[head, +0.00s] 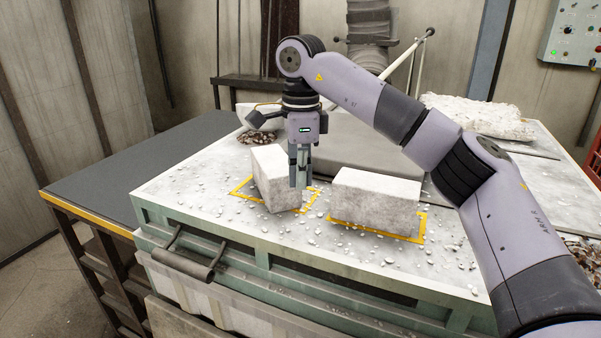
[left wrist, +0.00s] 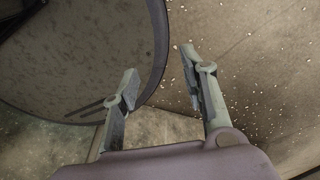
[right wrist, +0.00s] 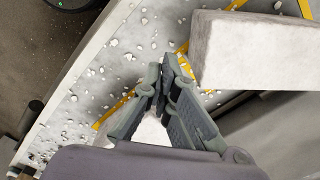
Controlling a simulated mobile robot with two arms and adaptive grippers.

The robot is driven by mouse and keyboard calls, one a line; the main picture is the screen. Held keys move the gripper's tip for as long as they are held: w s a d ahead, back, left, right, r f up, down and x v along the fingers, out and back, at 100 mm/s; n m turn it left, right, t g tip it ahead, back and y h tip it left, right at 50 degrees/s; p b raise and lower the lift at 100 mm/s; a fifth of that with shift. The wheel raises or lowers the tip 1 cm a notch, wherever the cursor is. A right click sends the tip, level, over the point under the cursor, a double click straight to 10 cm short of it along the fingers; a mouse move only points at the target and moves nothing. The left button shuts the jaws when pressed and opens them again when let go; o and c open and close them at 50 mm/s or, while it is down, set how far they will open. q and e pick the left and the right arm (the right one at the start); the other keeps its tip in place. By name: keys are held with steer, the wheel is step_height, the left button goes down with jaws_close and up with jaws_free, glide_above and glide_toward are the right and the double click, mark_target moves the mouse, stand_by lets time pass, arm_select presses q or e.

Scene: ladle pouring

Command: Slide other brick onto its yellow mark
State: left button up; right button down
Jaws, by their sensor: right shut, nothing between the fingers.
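Two pale stone bricks stand on the worktop. The left brick (head: 272,182) is turned at an angle over its yellow mark (head: 240,191), whose outline shows on both sides of it. The right brick (head: 372,203) stands on the other yellow mark (head: 405,239), whose line shows along its front and right. My right gripper (head: 299,184) points down, shut and empty, close beside the left brick's right side; contact is unclear. The right wrist view shows its fingertips (right wrist: 166,72) together, with one brick (right wrist: 255,50) at upper right. My left gripper (left wrist: 160,75) is open and empty.
White chips litter the worktop (head: 190,205). A grey slab (head: 350,150) lies behind the bricks, and a rough white block (head: 480,116) is at the back right. A handle (head: 185,263) sticks out in front. A dark side table (head: 130,165) stands at left.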

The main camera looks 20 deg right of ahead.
step_height(320, 180, down, 6)
steer(key=shift+w+r+p, duration=0.1)
steer(key=shift+w+p, duration=0.05)
steer(key=shift+p, duration=0.5)
steer(key=d, duration=0.1)
steer(key=p, duration=0.1)
steer(key=d, duration=0.1)
steer(key=shift+s+d+f, duration=0.3)
steer(key=shift+s+d, duration=0.05)
steer(key=shift+s, duration=0.05)
steer(key=shift+s+d+f+p, duration=0.1)
steer(key=shift+s+d+p, duration=0.1)
steer(key=shift+d+p, duration=0.25)
arm_select(q)
steer(key=r, duration=0.1)
steer(key=w+r, duration=0.1)
steer(key=a+r, duration=0.1)
steer(key=shift+w+r, duration=0.2)
arm_select(e)
steer(key=shift+w, duration=0.1)
arm_select(q)
steer(key=shift+s+f+b, duration=0.2)
steer(key=shift+s+b, duration=0.05)
steer(key=shift+b, duration=0.05)
arm_select(e)
steer(key=shift+s+d, duration=0.25)
steer(key=shift+d, duration=0.65)
